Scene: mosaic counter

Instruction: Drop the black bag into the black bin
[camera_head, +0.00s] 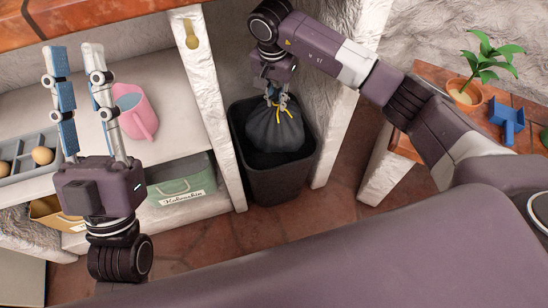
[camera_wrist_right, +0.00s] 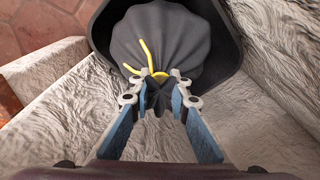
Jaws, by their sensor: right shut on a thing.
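The black bag (camera_head: 275,130) with a yellow tie hangs from my right gripper (camera_head: 274,91), which is shut on its gathered top. The black bin (camera_head: 281,183) stands on the floor between white walls, and the bag is at its mouth, its lower part over or inside the opening. In the right wrist view the fingers (camera_wrist_right: 160,84) pinch the neck of the bag (camera_wrist_right: 158,42), and the bin's dark rim (camera_wrist_right: 230,70) surrounds the bag. How far the bag is from the bin's bottom is hidden. My left gripper (camera_head: 76,50) points up at the left, its fingers apart and empty.
A potted plant (camera_head: 466,92) and a blue item (camera_head: 507,117) stand on the right counter. White walls (camera_head: 336,130) flank the bin closely.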

